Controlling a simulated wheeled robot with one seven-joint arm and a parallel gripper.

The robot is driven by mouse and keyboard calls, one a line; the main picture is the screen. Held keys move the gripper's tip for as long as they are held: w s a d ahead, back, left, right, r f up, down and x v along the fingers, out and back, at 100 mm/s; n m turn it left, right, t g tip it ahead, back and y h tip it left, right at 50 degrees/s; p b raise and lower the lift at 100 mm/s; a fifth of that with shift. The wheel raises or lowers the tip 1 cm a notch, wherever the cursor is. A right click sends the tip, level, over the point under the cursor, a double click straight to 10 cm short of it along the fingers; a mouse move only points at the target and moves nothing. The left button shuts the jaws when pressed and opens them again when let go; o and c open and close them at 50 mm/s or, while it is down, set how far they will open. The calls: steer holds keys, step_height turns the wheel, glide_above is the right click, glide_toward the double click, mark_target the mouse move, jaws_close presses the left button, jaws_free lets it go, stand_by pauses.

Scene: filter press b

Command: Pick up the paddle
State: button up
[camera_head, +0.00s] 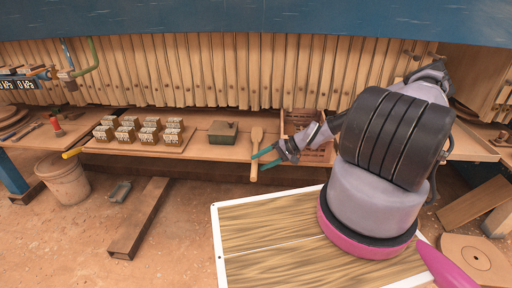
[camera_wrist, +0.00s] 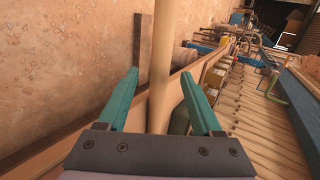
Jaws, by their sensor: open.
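The wooden paddle (camera_head: 257,135) lies on the shelf in the head view, its wider end toward the ribbed wall and its handle sticking out past the front edge. My gripper (camera_head: 257,162) comes in from the right with its teal fingers parted at the handle. In the wrist view the pale handle (camera_wrist: 161,45) runs down between the two open fingers of my gripper (camera_wrist: 159,77), with a gap visible on each side. The handle's lower part is hidden behind the gripper body there, and I cannot tell whether either finger touches it.
A green box (camera_head: 222,133) sits on the shelf left of the paddle, and several printed blocks (camera_head: 133,130) stand farther left. A slatted wooden rack (camera_head: 318,152) is close on the right, behind my gripper. A bucket (camera_head: 66,182) and a beam (camera_head: 140,215) are on the floor.

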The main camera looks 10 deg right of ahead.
steer(key=shift+w+a+f, duration=0.1)
steer(key=shift+a+f, duration=0.25)
steer(key=shift+a, duration=0.15)
jaws_close()
steer(key=shift+r, duration=0.1)
